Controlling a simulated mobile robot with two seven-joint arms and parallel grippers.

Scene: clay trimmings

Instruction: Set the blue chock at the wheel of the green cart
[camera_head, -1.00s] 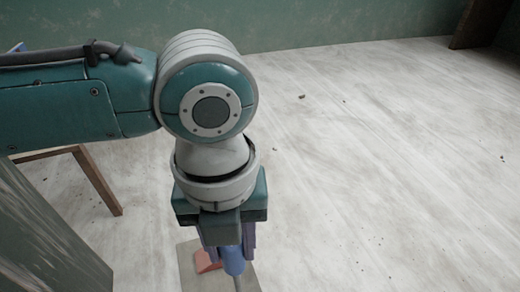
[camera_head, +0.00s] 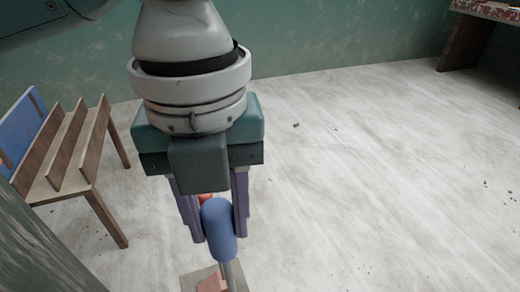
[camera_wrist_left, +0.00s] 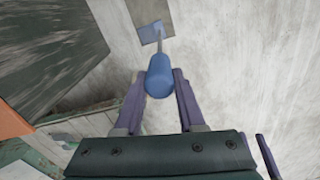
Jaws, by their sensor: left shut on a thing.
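My left gripper (camera_head: 215,228) is shut on a blue rounded cylinder like a handle (camera_head: 219,232), held upright between its purple fingers. A thin grey rod (camera_head: 232,274) runs down from the cylinder. The left wrist view also shows the cylinder (camera_wrist_left: 159,76) between the fingertips, with the rod leading to a small bluish patch (camera_wrist_left: 150,33). I cannot tell whether this is the blue chock or a tool. A flat greyish plate (camera_head: 193,279) with a reddish piece (camera_head: 212,284) lies below. I cannot make out a green cart or its wheel. My right gripper is not in view.
A wooden rack with slats (camera_head: 75,140) and a blue panel (camera_head: 30,130) stands at left. A dark green worn surface (camera_head: 40,250) fills the lower left corner. A wooden table (camera_head: 468,35) is at the far right. The pale floor (camera_head: 370,180) is mostly clear.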

